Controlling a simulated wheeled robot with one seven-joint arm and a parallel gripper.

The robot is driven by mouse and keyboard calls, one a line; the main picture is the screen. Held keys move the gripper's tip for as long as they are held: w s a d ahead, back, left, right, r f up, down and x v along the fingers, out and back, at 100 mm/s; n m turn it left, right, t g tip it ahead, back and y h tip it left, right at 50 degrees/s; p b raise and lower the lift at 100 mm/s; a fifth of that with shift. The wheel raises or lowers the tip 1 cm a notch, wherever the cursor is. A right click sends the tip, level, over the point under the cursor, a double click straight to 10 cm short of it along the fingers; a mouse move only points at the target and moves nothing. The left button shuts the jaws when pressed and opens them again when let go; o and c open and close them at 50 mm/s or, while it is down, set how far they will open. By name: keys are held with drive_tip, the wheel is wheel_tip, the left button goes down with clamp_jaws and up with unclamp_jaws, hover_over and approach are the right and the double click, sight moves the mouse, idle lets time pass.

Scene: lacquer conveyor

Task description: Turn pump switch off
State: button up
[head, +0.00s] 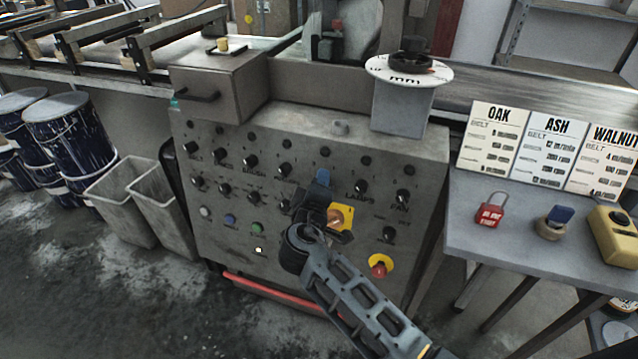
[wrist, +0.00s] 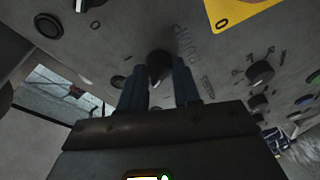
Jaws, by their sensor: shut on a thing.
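The pump switch (wrist: 159,66) is a small black rotary knob on the grey sloped control panel (head: 300,245). The word PUMP is printed beside it in the wrist view. My gripper (wrist: 160,84) has its two dark blue fingers on either side of this knob and is shut on it. In the head view, my gripper (head: 321,184) is against the middle of the panel and hides the pump switch. The knob's pointer is covered, so I cannot tell which position it is in.
A yellow-plated rotary switch (head: 341,217) sits close beside my gripper. Other black knobs, including the lamps knob (head: 361,187) and fan knob (head: 403,196), surround it. A red emergency button (head: 379,268) is lower right. A side table (head: 500,240) holds a red padlock (head: 490,212).

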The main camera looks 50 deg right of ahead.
drive_tip(key=o, duration=1)
drive_tip(key=shift+o, duration=0.2)
drive_tip(key=v, duration=0.7)
drive_tip(key=shift+s+a+b, duration=0.2)
drive_tip(key=shift+a+b, duration=0.1)
drive_tip(key=shift+a, duration=0.05)
drive_tip(key=shift+r, duration=0.1)
